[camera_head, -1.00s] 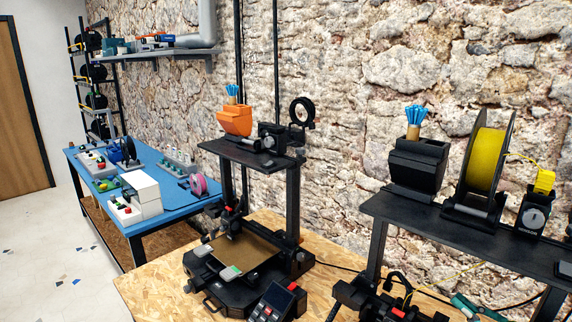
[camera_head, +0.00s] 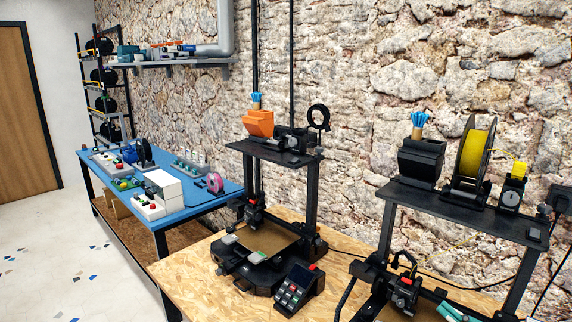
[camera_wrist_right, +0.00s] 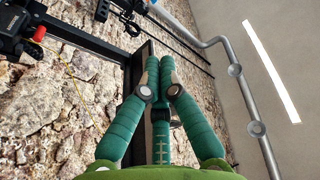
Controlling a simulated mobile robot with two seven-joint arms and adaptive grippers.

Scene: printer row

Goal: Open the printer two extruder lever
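A black printer (camera_head: 310,213) with a tan bed stands mid-table; a second black printer (camera_head: 391,222) stands to its right, cut by the lower edge. I cannot read which is printer two. The right printer's dark print head (camera_head: 404,294) carries a small red part (camera_head: 407,281), perhaps its lever; its position is too small to tell. My right gripper (camera_head: 450,311), with teal fingers, is low beside that head, apart from it. In the right wrist view its fingers (camera_wrist_right: 160,66) run close together with nothing visible held; the tip gap is unclear. My left gripper is not in view.
A control box (camera_head: 295,288) stands in front of the left printer. The right printer's black shelf (camera_head: 462,208) holds a yellow spool (camera_head: 472,158) and a black bin (camera_head: 421,162). A blue bench (camera_head: 200,199) stands at the left. The stone wall is close behind.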

